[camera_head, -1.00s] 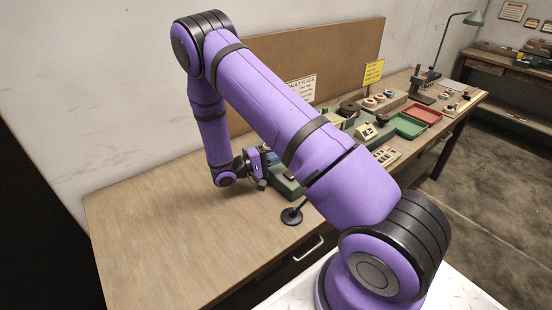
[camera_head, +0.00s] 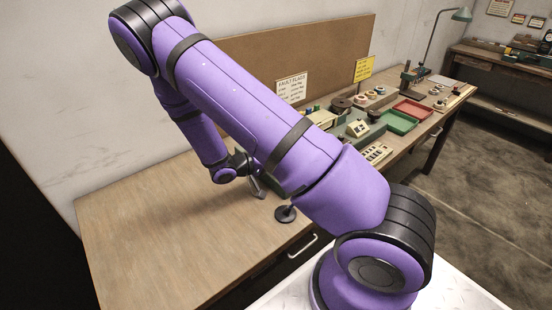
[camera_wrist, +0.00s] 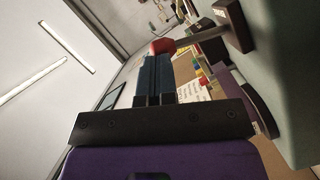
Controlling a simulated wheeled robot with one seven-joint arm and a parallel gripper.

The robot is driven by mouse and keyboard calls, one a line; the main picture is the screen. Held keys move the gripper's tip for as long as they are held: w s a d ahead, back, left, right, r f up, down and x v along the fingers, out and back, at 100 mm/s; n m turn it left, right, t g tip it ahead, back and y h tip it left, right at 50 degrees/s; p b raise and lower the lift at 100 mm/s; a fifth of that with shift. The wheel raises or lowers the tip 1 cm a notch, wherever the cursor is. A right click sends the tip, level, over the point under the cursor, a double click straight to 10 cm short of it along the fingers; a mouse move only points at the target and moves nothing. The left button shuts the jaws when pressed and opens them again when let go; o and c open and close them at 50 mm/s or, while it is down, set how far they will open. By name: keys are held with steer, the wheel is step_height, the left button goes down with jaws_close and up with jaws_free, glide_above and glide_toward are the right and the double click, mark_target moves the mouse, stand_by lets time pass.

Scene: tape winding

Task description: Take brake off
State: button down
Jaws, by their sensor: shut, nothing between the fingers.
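In the wrist view, a lever with a red knob (camera_wrist: 162,46) runs on a grey rod to a dark block (camera_wrist: 235,25) with a small label. I take it to be the brake lever. The block sits on a pale green machine housing (camera_wrist: 292,80) at the right. My gripper (camera_wrist: 156,60) is shut and empty, its blue fingers pointing at the knob. The fingertips overlap the knob in the picture; I cannot tell whether they touch it.
The wooden bench (camera_head: 150,225) is bare at the left. A black round disc on a stem (camera_head: 286,213) stands near the bench front. Green (camera_head: 400,122) and red (camera_head: 412,109) trays lie farther right. A brown backboard (camera_head: 240,60) rises behind the bench.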

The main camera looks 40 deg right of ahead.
steer(key=shift+w+a+r, duration=0.1)
steer(key=shift+w, duration=0.25)
steer(key=w+v, duration=0.2)
steer(key=v, duration=1)
steer(key=shift+r, duration=0.25)
